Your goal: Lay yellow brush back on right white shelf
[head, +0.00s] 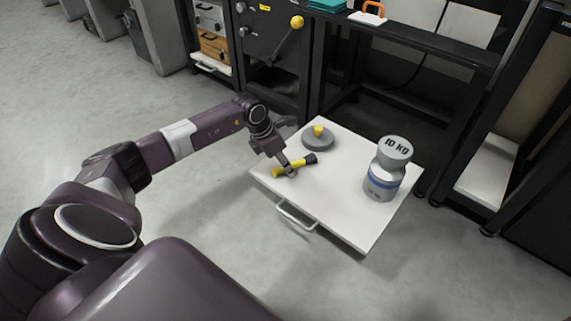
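The yellow brush (307,160), with a dark end at the right, is at the left part of a white pull-out shelf (330,205). It looks to be lying on the shelf or just above it; I cannot tell which. My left gripper (289,169) points down at the brush, its fingertips at the middle of the yellow handle and hiding part of it. Whether the fingers are closed on the handle is too small to tell. My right gripper is out of view.
A grey disc with a yellow knob (318,138) sits behind the brush. A grey 10 kg weight (384,178) stands at the shelf's right. A handle (296,216) juts from the front edge. The shelf's middle is clear. Dark rack frames stand behind and right.

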